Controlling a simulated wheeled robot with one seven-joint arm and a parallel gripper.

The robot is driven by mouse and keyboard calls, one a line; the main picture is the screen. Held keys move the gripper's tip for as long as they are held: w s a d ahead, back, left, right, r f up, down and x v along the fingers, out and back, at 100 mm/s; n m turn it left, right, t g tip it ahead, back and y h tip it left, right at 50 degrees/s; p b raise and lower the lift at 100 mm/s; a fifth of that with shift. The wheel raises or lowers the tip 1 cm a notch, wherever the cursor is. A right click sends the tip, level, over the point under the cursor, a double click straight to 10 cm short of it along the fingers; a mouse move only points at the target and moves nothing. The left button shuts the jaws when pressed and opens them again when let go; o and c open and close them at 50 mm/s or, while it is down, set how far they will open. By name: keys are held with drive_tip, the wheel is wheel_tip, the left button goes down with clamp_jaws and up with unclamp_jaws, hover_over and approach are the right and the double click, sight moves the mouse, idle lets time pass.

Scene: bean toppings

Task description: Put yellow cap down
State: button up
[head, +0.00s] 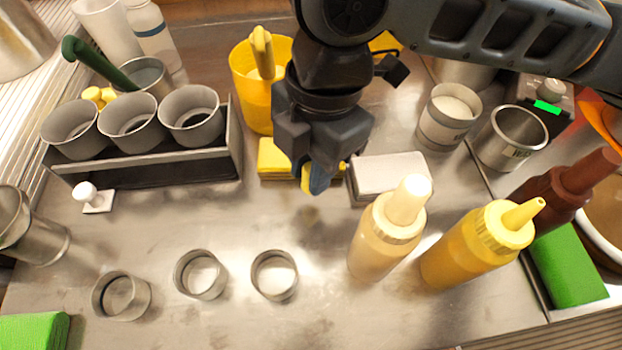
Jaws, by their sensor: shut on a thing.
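My gripper (317,178) points down over the middle of the steel counter, shut on a small yellow cap (307,181). Only a part of the cap shows; the fingers hide the rest. The cap looks to be a little above the counter, though its exact height is hard to tell. It is in front of a yellow block (272,157) and left of a white block (388,176).
A cream bottle (374,248) and a mustard bottle (462,256) stand at right. Three metal rings (199,274) sit at front left. A rack (150,168) with three grey cups is behind them. A yellow container (250,100) stands behind the gripper. The counter's front middle is clear.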

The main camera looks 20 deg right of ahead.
drive_tip(key=shift+f, duration=2.1)
drive_tip(key=shift+f, duration=0.15)
drive_tip(key=o, duration=0.8)
drive_tip(key=r, duration=0.4)
drive_tip(key=d+r, duration=0.1)
drive_tip(key=r, duration=0.7)
drive_tip(key=shift+w+d+r+p, duration=0.15)
drive_tip(key=shift+w+p, duration=0.15)
drive_tip(key=shift+p, duration=0.05)
